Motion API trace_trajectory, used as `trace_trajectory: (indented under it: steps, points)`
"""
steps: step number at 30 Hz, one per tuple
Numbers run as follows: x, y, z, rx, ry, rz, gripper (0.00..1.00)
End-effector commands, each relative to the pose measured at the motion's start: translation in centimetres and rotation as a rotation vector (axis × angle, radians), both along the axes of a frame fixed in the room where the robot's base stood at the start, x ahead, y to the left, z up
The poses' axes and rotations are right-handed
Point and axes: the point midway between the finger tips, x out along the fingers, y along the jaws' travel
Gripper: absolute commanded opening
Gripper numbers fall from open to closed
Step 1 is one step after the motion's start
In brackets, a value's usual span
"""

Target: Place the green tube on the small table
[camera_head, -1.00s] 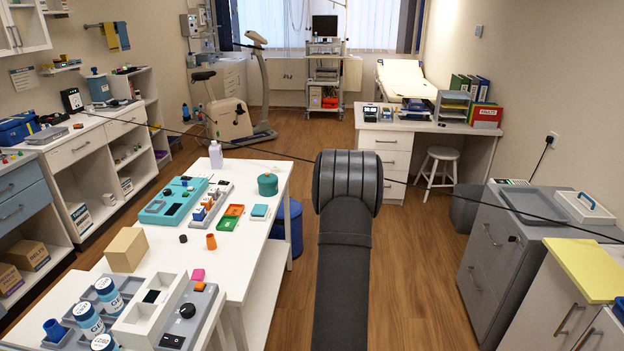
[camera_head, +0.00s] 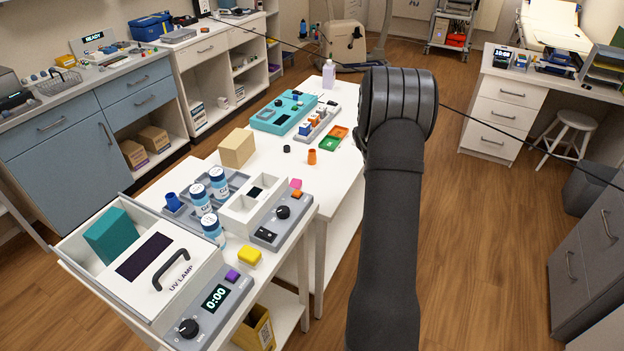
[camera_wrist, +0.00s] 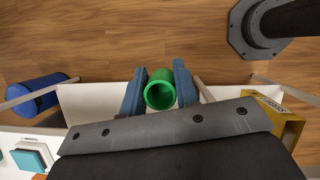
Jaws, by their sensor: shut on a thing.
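In the wrist view my gripper (camera_wrist: 160,88) is shut on the green tube (camera_wrist: 160,76), which sits between its two blue-grey fingers. The tube's open round end faces the camera. In the head view my dark arm hides the gripper and the tube. A white table (camera_head: 272,163) stands left of my arm in the head view, carrying a teal device (camera_head: 283,112) and small items. I cannot tell for certain that this is the small table. In the wrist view a white surface (camera_wrist: 90,100) lies behind the fingers, with wooden floor beyond.
A yellow box (camera_wrist: 287,118) and a blue cylinder (camera_wrist: 36,97) flank the gripper in the wrist view.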

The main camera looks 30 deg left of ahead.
Motion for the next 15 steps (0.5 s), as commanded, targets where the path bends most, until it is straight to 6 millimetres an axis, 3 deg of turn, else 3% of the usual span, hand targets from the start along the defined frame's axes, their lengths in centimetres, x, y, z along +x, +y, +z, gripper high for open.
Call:
trace_trajectory:
  steps: [6,15]
  points:
    - [1.6,4.6,2.4,0.001,-0.003,0.436,0.06]
    - [3.0,10.3,5.4,0.002,-0.002,0.94,0.06]
